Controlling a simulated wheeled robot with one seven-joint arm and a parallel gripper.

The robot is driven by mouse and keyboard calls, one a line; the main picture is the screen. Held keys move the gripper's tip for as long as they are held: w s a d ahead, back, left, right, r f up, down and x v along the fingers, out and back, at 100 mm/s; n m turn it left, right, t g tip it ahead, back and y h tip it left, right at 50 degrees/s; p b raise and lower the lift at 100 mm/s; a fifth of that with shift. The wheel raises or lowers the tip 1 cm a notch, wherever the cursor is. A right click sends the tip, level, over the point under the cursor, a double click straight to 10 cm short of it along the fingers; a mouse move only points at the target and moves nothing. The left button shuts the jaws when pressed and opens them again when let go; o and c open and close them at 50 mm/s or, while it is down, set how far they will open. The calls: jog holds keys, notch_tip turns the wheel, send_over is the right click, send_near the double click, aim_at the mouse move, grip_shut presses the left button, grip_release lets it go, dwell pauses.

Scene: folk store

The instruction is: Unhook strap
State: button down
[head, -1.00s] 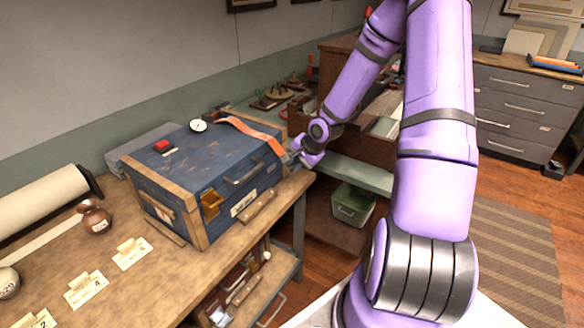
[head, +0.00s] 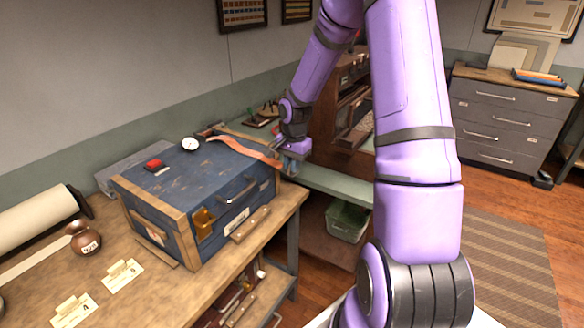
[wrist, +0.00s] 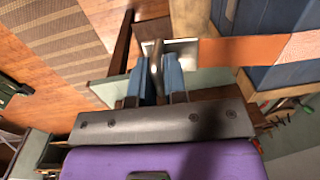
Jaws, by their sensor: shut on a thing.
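The orange strap (head: 245,150) runs over the lid of the worn blue box (head: 165,190) to its right edge. In the wrist view the strap (wrist: 240,51) stretches from the box to a pale metal end piece with a grey ring or hook (wrist: 157,55). My gripper (head: 289,166) is beside the box's right side. Its blue fingers (wrist: 157,80) are shut on the metal piece at the strap's end. Whether this piece still touches a catch on the box cannot be told.
The box stands on a wooden workbench (head: 150,290) with a copper pot (head: 84,240) and labelled cards (head: 122,276). A green shelf (head: 335,184) with a green bin (head: 347,222) below lies right of my gripper. A gauge and a red object sit on the lid.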

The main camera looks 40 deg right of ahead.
jog(key=shift+s+d, duration=0.15)
dwell(0.3)
jog(key=c, duration=1.3)
grip_release()
jog(key=shift+r, duration=0.1)
jog(key=shift+o, duration=0.2)
notch_tip(320, 180, up, 11)
jog(key=shift+s, duration=0.25)
jog(key=s+a+r+n+t+h, duration=0.1)
jog(key=s+a+r+n+t, duration=0.2)
jog(key=s+a+r+n, duration=1.05)
jog(key=s+a+r, duration=0.2)
jog(key=s, duration=0.4)
jog(key=s+a+r+t, duration=0.1)
jog(key=s+a, duration=0.1)
jog(key=s, duration=0.5)
jog(key=shift+s+a+r+t+y, duration=0.2)
jog(key=shift+r+t+y, duration=0.1)
jog(key=shift+r+y, duration=0.1)
